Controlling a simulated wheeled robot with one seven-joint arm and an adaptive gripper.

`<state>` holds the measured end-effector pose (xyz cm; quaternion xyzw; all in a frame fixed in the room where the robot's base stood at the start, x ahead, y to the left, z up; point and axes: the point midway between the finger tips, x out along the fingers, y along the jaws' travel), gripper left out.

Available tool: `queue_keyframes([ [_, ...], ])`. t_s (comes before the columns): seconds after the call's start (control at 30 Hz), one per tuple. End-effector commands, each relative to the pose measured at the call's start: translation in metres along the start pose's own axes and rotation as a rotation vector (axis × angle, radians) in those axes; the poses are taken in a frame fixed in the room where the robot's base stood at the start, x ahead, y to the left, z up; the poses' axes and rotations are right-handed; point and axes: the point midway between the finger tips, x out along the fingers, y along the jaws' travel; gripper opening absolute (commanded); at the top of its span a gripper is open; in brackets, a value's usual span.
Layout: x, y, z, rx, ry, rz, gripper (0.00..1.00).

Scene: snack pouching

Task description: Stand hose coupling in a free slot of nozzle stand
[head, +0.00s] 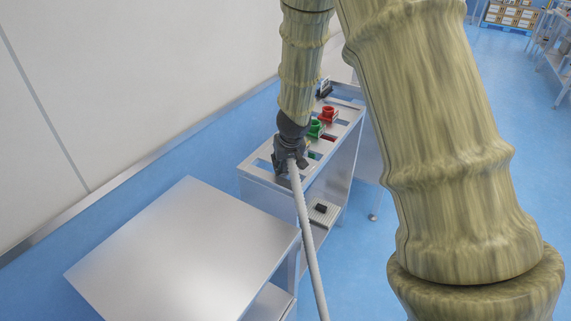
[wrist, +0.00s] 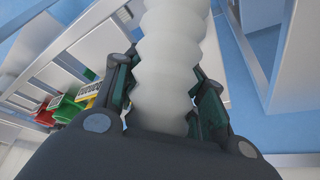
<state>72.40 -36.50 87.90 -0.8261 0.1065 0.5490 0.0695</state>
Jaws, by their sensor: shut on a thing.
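The nozzle stand (head: 263,187) is a pale slotted rack at the middle of the head view. A green nozzle (head: 315,129) and a red nozzle (head: 328,114) stand in its farther slots. My gripper (head: 289,170) is over the near end of the stand, where a slot opening shows. It is shut on the hose coupling, which the fingers hide in the head view. A white hose (head: 308,240) runs from the gripper toward the camera. In the wrist view, the ribbed white hose (wrist: 172,50) rises between the fingers. I cannot tell whether the coupling touches the stand.
A bare metal table (head: 185,250) stands at the near left. A lower shelf beside the stand holds a grey block with a black top (head: 321,211). A small dark item (head: 325,87) is at the stand's far end. A wall runs behind on the left.

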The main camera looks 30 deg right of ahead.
Motion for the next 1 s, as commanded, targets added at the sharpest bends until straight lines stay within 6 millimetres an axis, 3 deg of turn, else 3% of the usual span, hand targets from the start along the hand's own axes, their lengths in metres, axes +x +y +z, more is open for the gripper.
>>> queue_keyframes([
  [1.0, 0.0072, -0.0008, 0.0032, 0.0, 0.0, -0.001, 0.27],
])
